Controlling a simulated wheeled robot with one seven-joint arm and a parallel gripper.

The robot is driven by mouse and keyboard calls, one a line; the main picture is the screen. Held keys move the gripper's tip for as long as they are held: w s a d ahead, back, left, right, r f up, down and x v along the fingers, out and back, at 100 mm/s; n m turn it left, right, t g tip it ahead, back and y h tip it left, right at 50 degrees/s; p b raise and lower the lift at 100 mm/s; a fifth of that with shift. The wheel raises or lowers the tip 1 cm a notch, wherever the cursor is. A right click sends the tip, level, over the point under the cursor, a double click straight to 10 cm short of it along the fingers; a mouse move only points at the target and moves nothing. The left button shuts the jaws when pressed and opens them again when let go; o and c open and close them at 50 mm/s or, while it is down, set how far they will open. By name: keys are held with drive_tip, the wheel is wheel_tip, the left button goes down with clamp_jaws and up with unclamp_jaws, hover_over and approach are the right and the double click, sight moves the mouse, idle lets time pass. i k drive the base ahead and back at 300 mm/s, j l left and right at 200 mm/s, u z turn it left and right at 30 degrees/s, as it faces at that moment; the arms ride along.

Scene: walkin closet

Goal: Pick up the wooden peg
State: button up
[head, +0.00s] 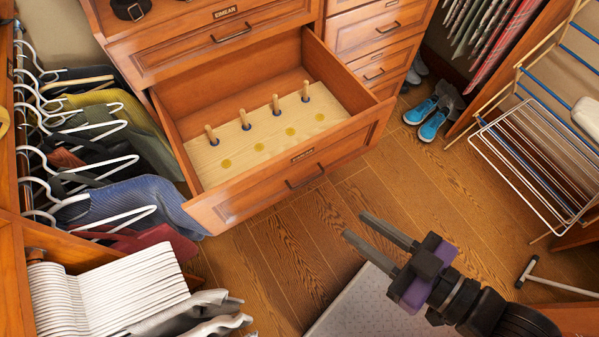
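Several wooden pegs stand upright in a row on a pale board (282,150) in the open drawer. The leftmost peg (211,134) is nearest the drawer's left wall, then come another peg (244,119), a third peg (276,104) and the rightmost peg (305,91). Dark blue rings show at their bases. A row of yellow spots lies on the board in front of them. My gripper (374,233) is open and empty, out over the floor to the lower right of the drawer, well apart from the pegs. Its two dark fingers point to the upper left.
The drawer front (295,175) is a raised wooden edge between my gripper and the board. Clothes on white hangers (120,205) crowd the left. Blue shoes (428,117) lie on the floor at the back right. A drying rack (540,150) stands at right. Wooden floor between is clear.

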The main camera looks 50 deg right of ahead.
sight(210, 132)
drive_tip(key=i+l+u, duration=0.15)
drive_tip(key=i+u, duration=0.15)
drive_tip(key=i+l+u, duration=0.35)
drive_tip(key=i, duration=0.15)
drive_tip(key=k+z, duration=0.15)
drive_tip(key=i+u, duration=0.15)
